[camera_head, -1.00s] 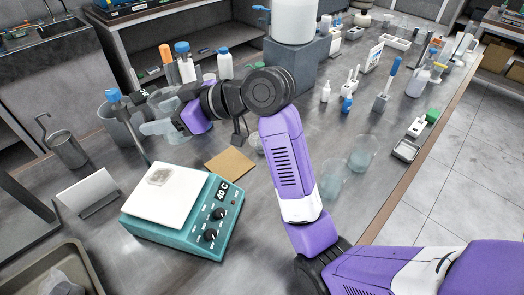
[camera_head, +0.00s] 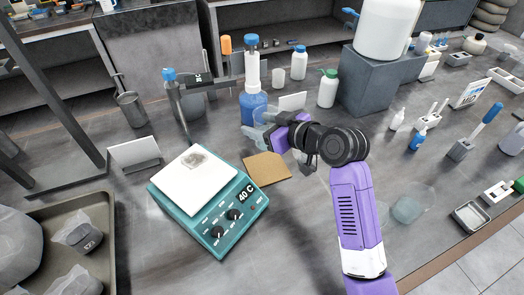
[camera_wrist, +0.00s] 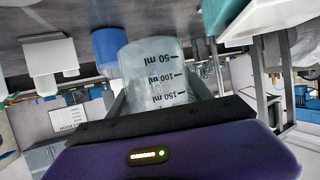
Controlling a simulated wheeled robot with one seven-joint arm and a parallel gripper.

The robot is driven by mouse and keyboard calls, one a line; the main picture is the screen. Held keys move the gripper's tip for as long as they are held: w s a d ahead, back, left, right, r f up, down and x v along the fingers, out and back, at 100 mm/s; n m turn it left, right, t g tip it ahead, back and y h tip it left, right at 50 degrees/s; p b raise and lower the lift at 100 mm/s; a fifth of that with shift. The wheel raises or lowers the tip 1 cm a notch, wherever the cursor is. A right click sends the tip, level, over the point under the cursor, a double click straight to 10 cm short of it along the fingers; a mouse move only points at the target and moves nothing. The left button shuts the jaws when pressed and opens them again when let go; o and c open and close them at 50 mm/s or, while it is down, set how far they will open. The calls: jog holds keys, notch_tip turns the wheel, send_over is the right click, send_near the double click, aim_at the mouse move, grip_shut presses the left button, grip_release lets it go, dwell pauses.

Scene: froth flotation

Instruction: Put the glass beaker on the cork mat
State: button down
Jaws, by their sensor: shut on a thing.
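My gripper (camera_head: 268,139) is shut on a clear glass beaker (camera_wrist: 157,75), which fills the middle of the wrist view between the fingers. Its black volume marks read upside down there, as does the whole scene. In the head view the beaker (camera_head: 256,133) is faint and partly hidden by my purple gripper. The square brown cork mat (camera_head: 266,170) lies bare on the counter, right of the teal hotplate. My gripper and the beaker show just behind the mat's far edge. Whether the beaker touches the counter I cannot tell.
The teal hotplate (camera_head: 231,217) with a white top stands close left of the mat. A blue bottle (camera_head: 254,108) and a white card (camera_head: 292,101) stand behind the beaker. Another glass beaker (camera_head: 409,208) stands right of my arm. Bare counter lies in front of the mat.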

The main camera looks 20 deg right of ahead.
notch_tip(320, 180, down, 11)
jog(key=shift+r, duration=0.2)
dwell(0.4)
jog(key=shift+f, duration=0.2)
jog(key=shift+c, duration=2.2)
grip_release()
jog(key=shift+r, duration=0.2)
jog(key=shift+s, duration=0.15)
jog(key=b+v, duration=0.1)
jog(key=v, duration=1)
jog(key=shift+s+d+r, duration=0.15)
jog(key=shift+s+d, duration=0.05)
jog(key=shift+s, duration=0.1)
